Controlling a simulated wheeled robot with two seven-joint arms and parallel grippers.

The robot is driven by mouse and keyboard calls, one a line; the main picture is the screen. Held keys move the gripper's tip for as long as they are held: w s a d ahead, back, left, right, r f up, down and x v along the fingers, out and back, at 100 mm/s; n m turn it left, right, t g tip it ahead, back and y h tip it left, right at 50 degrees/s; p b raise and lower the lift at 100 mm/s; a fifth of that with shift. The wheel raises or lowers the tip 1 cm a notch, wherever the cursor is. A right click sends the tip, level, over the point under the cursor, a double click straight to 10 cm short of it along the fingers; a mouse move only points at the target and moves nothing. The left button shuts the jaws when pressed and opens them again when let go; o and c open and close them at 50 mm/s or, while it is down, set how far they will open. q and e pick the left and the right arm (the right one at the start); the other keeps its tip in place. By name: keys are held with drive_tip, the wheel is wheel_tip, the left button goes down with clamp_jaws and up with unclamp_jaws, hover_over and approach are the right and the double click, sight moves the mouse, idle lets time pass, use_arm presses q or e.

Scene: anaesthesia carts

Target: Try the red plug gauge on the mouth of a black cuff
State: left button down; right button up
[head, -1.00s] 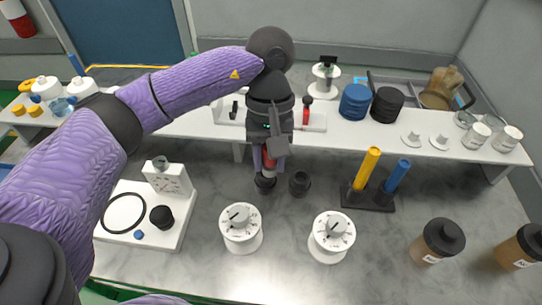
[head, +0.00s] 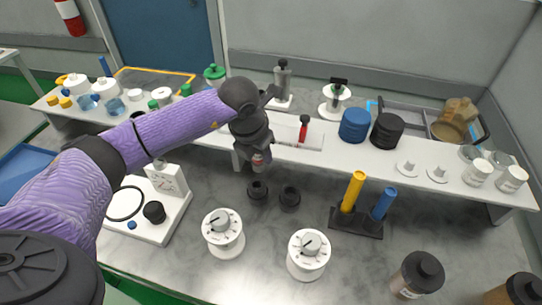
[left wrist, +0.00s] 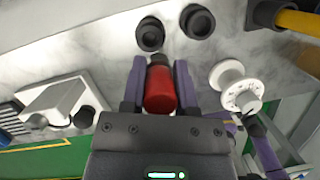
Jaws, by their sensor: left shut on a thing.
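My left gripper (head: 259,160) is shut on the red plug gauge (left wrist: 160,90), which also shows in the head view (head: 259,163) below the jaws. The gauge has a red body and a dark tip, and lies between the two fingers (left wrist: 158,84). Two black cuffs stand upright on the grey table, mouths up. The left cuff (head: 257,192) is just below the gauge, with a visible gap between them. The right cuff (head: 290,197) stands beside it. In the left wrist view both cuffs, left (left wrist: 150,35) and right (left wrist: 197,22), lie beyond the gauge tip.
Two white dials (head: 223,232) (head: 308,253) stand in front of the cuffs. A black stand (head: 355,222) with yellow and blue rods is to the right. A white gauge board (head: 165,215) is at left. A white shelf (head: 330,150) with several items runs behind.

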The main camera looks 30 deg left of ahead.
sight(257, 170)
use_arm(q)
drive_tip(key=n, duration=0.1)
drive_tip(key=a+n, duration=0.1)
drive_tip(key=f+n+y, duration=0.1)
drive_tip(key=shift+w+a, duration=0.2)
drive_tip(key=shift+w, duration=0.05)
wheel_tip(257, 170, down, 5)
drive_tip(key=b, duration=0.4)
drive_tip(key=shift+f+b, duration=0.35)
drive_tip(key=shift+f, duration=0.15)
drive_tip(key=shift+f, duration=0.3)
idle(1.6)
drive_tip(key=shift+r, duration=0.1)
wheel_tip(257, 170, up, 7)
drive_tip(key=p, duration=0.5)
idle(0.4)
